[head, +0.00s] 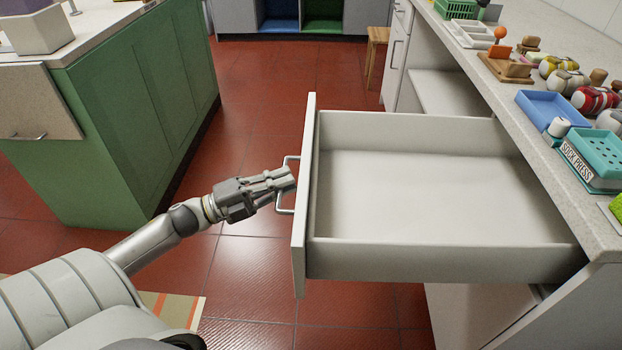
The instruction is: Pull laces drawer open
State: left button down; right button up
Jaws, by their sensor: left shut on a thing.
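A white drawer (430,190) stands far out from the counter on the right, and its inside is empty. Its front panel (305,195) faces left and carries a metal bar handle (287,211). My left gripper (284,181) is shut on this handle, its fingers around the upper part of the bar. I see no label that tells which drawer this is. My right gripper is not in view.
The counter (500,95) above the drawer holds a blue tray (549,108), a teal box marked "SOCK PRESS" (597,153) and several rolled items. A green cabinet (135,115) stands at the left. Red tiled floor (255,250) lies open between.

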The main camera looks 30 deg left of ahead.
pick_arm(q)
jog(key=shift+s+a, duration=0.45)
jog(key=shift+a, duration=0.4)
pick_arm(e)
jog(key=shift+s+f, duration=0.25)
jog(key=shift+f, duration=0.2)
pick_arm(q)
jog(key=c, duration=1.5)
grip_release()
jog(key=v, duration=1.2)
jog(key=shift+f, duration=0.1)
jog(key=shift+w, duration=0.1)
